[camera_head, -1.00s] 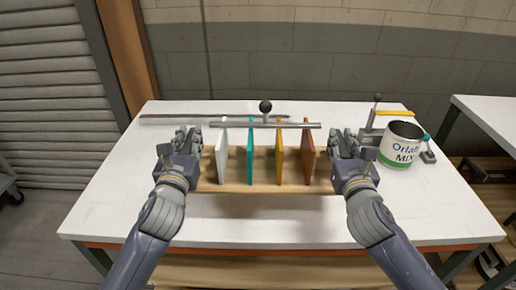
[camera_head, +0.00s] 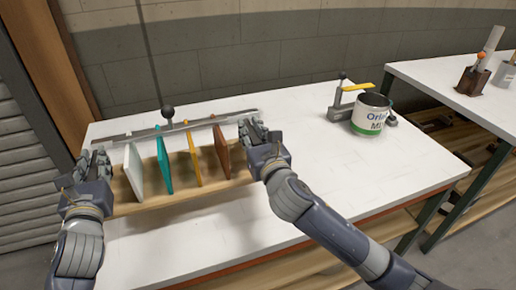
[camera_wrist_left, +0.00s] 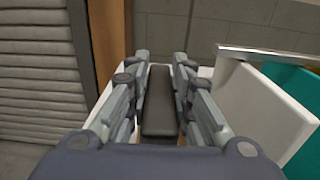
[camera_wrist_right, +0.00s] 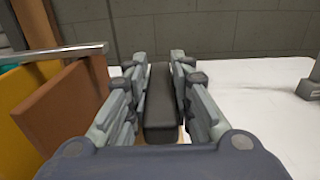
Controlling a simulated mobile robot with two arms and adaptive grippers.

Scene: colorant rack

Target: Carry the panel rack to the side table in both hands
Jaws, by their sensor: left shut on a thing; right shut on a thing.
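The panel rack has a wooden base (camera_head: 150,208) with upright white (camera_head: 133,174), teal (camera_head: 164,165), yellow (camera_head: 193,158) and brown (camera_head: 221,146) panels. It appears above the left part of the white table; the gap below is hard to judge. My left gripper (camera_head: 88,170) is shut on the rack's left end, around a dark grip bar (camera_wrist_left: 159,100). My right gripper (camera_head: 254,134) is shut on the right end, around a matching dark bar (camera_wrist_right: 159,105). The side table (camera_head: 440,82) seems to be the separate white-topped one at right.
A paint can (camera_head: 369,116) and a clamp-like tool with a yellow lever (camera_head: 352,90) stand at the white table's (camera_head: 330,175) back right. The side table holds a brown holder (camera_head: 473,80) and a pale cup (camera_head: 506,72). A floor gap separates the tables.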

